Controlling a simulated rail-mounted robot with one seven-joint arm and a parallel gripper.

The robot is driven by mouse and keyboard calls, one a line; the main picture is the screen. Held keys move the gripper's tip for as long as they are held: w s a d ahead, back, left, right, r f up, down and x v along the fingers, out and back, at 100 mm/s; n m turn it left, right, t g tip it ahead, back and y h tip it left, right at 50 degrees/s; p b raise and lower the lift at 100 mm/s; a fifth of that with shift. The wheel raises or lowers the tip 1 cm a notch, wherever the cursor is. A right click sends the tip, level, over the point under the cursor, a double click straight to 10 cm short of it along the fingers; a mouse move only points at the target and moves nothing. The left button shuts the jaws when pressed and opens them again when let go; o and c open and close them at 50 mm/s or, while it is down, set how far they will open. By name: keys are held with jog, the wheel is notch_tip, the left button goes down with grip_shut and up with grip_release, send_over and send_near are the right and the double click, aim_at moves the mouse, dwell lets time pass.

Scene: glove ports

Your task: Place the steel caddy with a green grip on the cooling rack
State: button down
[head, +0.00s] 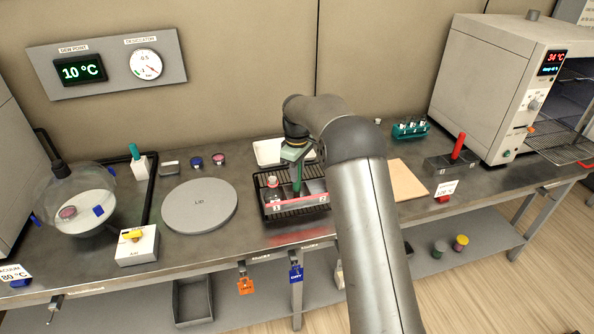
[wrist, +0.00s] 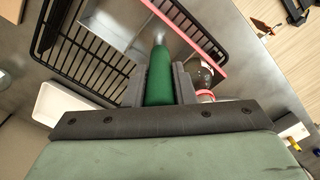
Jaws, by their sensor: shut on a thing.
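The steel caddy (head: 312,189) has an upright green grip (wrist: 160,75), a red-edged front and compartments marked 1 and 2. A bottle (head: 272,187) stands in compartment 1 and shows in the wrist view (wrist: 206,76); compartment 2 looks empty. My gripper (head: 297,166) is shut on the green grip, with a finger on each side in the wrist view (wrist: 160,88). The black wire cooling rack (head: 263,179) lies under and around the caddy; its bars show in the wrist view (wrist: 88,72). I cannot tell whether the caddy touches the bars.
A white tray (head: 268,152) lies behind the rack and a tan board (head: 407,181) to its right. A round grey lid (head: 199,206) lies to its left. A red-handled caddy (head: 448,162) stands before the oven (head: 491,92). My arm hides the bench right of the rack.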

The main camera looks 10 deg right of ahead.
jog(key=c, duration=1.2)
grip_release()
jog(key=shift+f, duration=0.1)
notch_tip(320, 180, up, 12)
jog(key=shift+r+b, duration=0.1)
jog(key=shift+b, duration=0.25)
jog(key=shift+s+r, duration=0.2)
jog(key=s+d+m, duration=0.2)
jog(key=s+m, duration=0.5)
jog(key=s, duration=2.3)
jog(key=s+f+m, duration=0.1)
jog(key=s+f, duration=0.1)
jog(key=s, duration=0.4)
jog(key=s+f+m, duration=0.2)
jog(key=s+f, duration=0.1)
jog(key=s, duration=0.4)
jog(key=shift+f+t, duration=0.3)
jog(key=shift+d, duration=0.1)
